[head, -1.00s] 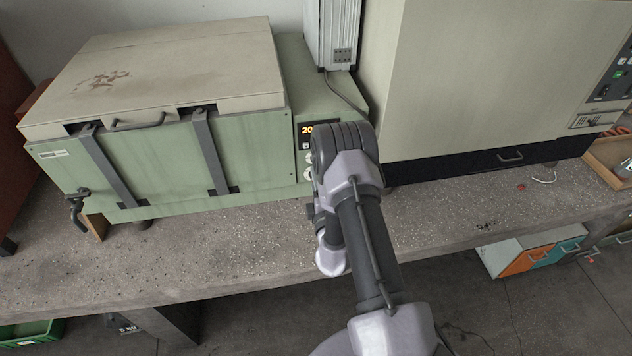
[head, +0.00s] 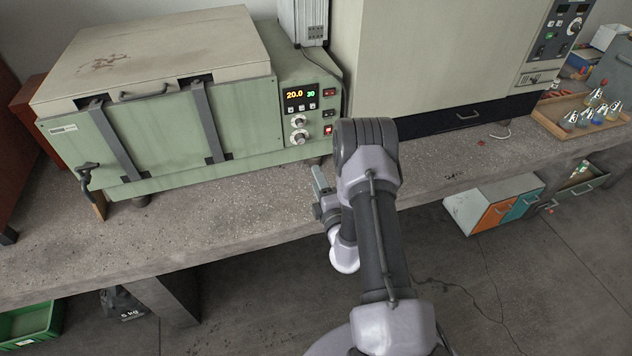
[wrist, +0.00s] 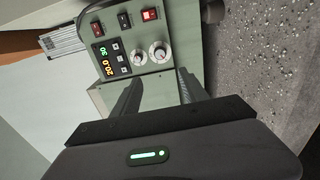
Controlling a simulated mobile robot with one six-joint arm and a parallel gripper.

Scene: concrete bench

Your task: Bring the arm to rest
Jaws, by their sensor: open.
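My arm reaches up from the lower right of the head view, folded at its elbow in front of the concrete bench (head: 240,205). My gripper (head: 319,178) shows small and partly hidden beside the forearm, over the bench near its front edge. In the wrist view my gripper (wrist: 160,82) is open, with nothing between its two dark fingers. It points toward the control panel (wrist: 128,40) of the green oven, which appears turned sideways there. The gripper looks apart from the panel, though the exact gap is hard to tell.
The green oven (head: 190,130) with its closed pale lid stands at left. A large beige cabinet (head: 430,60) stands behind my arm. A wooden tray (head: 556,128) with several flasks is at right. An orange-and-teal drawer unit (head: 477,212) and green crate (head: 30,338) are below.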

